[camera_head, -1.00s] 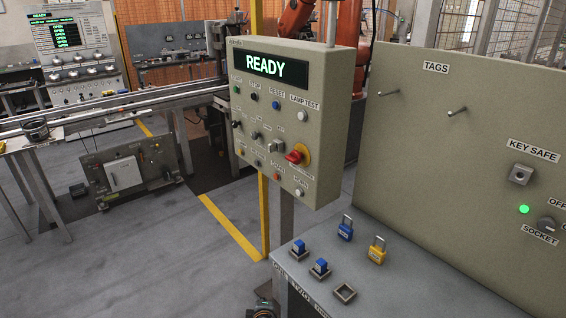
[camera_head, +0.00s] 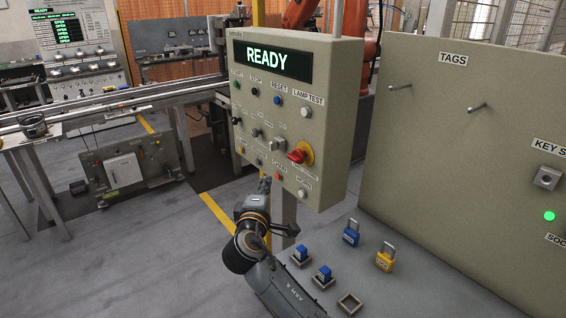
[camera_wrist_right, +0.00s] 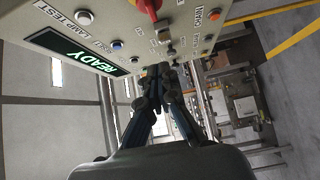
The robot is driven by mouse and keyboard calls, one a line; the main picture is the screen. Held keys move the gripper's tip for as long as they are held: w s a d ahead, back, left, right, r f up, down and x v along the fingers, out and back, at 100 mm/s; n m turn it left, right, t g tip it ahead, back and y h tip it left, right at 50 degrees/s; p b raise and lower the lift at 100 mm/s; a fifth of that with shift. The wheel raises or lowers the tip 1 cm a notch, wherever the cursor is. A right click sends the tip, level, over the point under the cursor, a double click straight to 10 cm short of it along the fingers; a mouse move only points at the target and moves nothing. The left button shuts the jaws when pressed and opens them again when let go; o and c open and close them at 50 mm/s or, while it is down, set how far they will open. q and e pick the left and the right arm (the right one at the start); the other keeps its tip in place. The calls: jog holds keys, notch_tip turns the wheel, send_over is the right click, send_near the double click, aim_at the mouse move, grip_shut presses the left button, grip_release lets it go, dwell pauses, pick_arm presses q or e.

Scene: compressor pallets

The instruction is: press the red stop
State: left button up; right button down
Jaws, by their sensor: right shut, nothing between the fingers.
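The red stop (camera_head: 299,154) is a red knob on a yellow disc at the lower right of the control panel face (camera_head: 240,175). In the right wrist view the red knob (camera_wrist_right: 151,8) shows at the top edge, partly cut off. My right gripper (camera_head: 265,184) is shut and empty, below and left of the knob and apart from it, near the panel's lower edge. In the right wrist view its closed fingers (camera_wrist_right: 158,72) point at the panel's lower rows. My left gripper is not in view.
The panel also carries a READY display (camera_head: 272,60), several buttons and a grey switch (camera_head: 278,145). Below right, a bench (camera_head: 400,275) bears a blue padlock (camera_head: 351,232) and a yellow padlock (camera_head: 385,257). A grey cabinet (camera_head: 450,150) stands at right.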

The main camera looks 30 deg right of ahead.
aim_at(289, 157)
jog(key=s+d+p+x, duration=0.1)
jog(key=d+p+x, duration=0.1)
jog(key=x, duration=1)
jog(key=shift+s+p, duration=0.4)
jog(key=shift+p, duration=0.2)
jog(key=shift+d+b, duration=0.3)
jog(key=shift+d, duration=0.65)
jog(key=shift+r, duration=0.1)
